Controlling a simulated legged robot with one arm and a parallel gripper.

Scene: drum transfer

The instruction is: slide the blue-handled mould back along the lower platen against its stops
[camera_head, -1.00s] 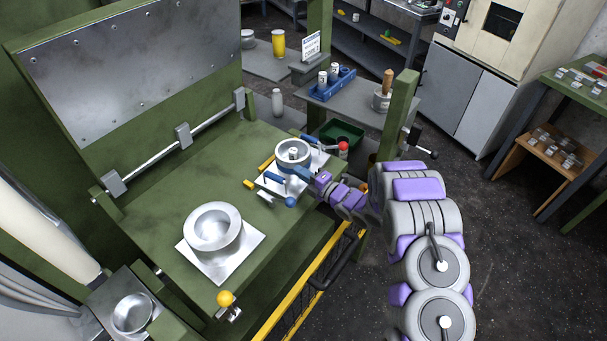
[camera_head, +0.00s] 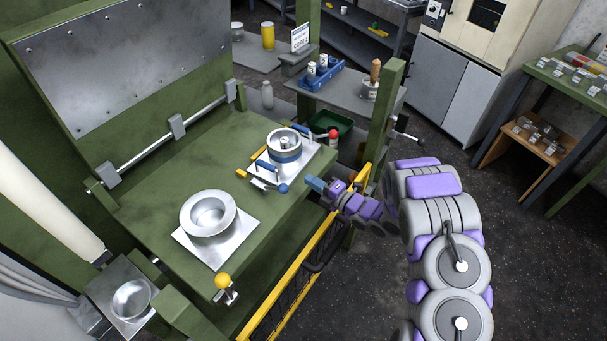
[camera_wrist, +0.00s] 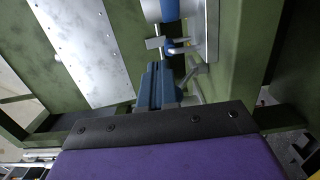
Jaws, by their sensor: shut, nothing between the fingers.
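In the wrist view, the closed blue fingers (camera_wrist: 158,84) point toward the mould's plate (camera_wrist: 211,25).
A second metal mould (camera_head: 208,214) on a plate sits at the platen's front left. A yellow guard rail (camera_head: 290,275) runs along the front below my arm. A green post (camera_head: 388,125) rises at right.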

